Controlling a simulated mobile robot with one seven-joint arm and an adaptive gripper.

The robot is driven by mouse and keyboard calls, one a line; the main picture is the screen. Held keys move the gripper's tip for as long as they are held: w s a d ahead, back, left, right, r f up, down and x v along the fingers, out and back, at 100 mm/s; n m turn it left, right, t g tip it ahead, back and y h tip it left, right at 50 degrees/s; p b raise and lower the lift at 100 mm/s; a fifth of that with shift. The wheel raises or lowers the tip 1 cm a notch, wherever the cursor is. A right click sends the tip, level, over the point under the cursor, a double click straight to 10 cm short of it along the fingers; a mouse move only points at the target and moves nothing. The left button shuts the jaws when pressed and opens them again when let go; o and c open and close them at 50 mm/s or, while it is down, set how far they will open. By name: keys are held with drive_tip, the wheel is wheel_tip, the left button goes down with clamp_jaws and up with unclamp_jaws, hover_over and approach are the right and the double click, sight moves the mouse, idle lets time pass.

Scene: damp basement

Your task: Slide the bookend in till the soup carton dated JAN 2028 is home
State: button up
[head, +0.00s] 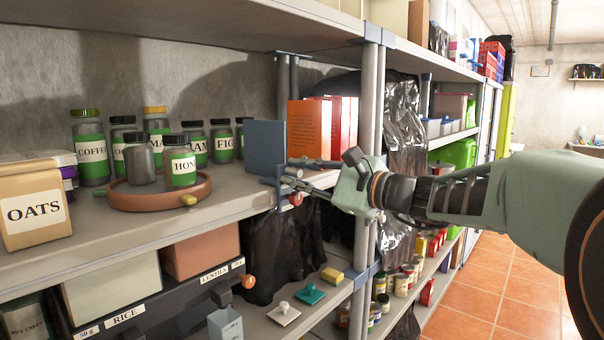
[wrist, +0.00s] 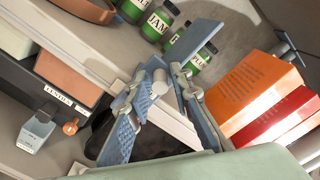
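The blue-grey bookend (head: 265,147) stands upright on the upper shelf, left of the soup cartons. Its panel also shows in the wrist view (wrist: 196,38). An orange carton (head: 309,128) is nearest it, with a redder carton (head: 340,120) beyond; both also show in the wrist view, the orange one (wrist: 245,88) and the red one (wrist: 272,113). Printing shows, but I cannot read a date. My gripper (head: 287,174) is at the shelf's front edge by the bookend.
Left on the shelf (head: 240,200) are a terracotta turntable (head: 160,197) with jars, several green-labelled jars and an OATS box (head: 34,207). A grey post (head: 368,130) stands right of the cartons. Below are a drawer and small knobbed lids. Open tiled floor (head: 500,290) lies right.

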clamp_jaws()
drive_tip(key=shift+w+d, duration=0.1)
drive_tip(key=w+d+p, duration=0.5)
drive_tip(key=w+d, duration=0.6)
drive_tip(key=w, duration=0.3)
unclamp_jaws()
drive_tip(key=v, duration=1.2)
